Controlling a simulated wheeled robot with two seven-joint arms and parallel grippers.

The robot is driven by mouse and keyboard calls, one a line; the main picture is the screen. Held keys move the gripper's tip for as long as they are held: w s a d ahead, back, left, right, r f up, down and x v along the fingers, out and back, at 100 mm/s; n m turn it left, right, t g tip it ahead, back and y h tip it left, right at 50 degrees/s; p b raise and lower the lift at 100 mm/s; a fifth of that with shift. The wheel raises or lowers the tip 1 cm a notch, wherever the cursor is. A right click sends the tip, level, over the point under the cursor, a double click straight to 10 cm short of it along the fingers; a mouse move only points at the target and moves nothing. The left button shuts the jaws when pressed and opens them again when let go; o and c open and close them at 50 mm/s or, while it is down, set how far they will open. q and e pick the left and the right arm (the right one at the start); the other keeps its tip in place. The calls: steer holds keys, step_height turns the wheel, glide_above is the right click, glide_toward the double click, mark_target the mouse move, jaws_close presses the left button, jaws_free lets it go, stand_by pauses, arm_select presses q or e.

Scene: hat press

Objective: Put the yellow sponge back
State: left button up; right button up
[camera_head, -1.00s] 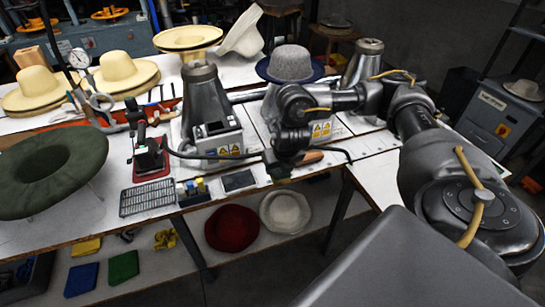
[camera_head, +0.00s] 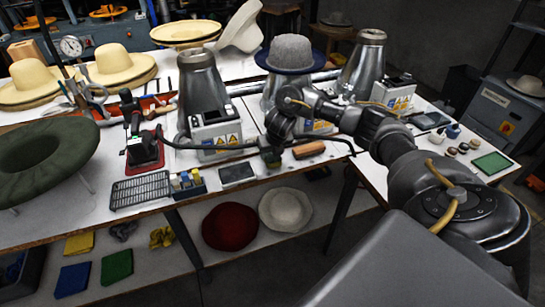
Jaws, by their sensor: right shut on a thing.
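My right gripper (camera_head: 271,155) hangs low over the front of the bench, between the dark screen tablet and a brown-handled brush. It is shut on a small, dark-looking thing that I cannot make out. I cannot tell whether this is the yellow sponge. Small yellow and pale blocks (camera_head: 185,181) stand in a blue tray (camera_head: 189,193) at the bench's front edge, left of the gripper. A flat yellow piece (camera_head: 79,244) lies on the lower shelf at left, beside blue and green ones. My left gripper is not in view.
A dark tablet (camera_head: 236,172) and a black grid mat (camera_head: 140,190) lie near the front edge. The brown-handled brush (camera_head: 308,150) lies right of the gripper. Metal cones (camera_head: 203,90) and a grey hat (camera_head: 290,54) stand behind. A dark cable runs past the gripper.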

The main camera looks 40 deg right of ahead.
step_height(320, 180, down, 2)
steer(key=shift+f, duration=0.15)
steer(key=o, duration=0.9)
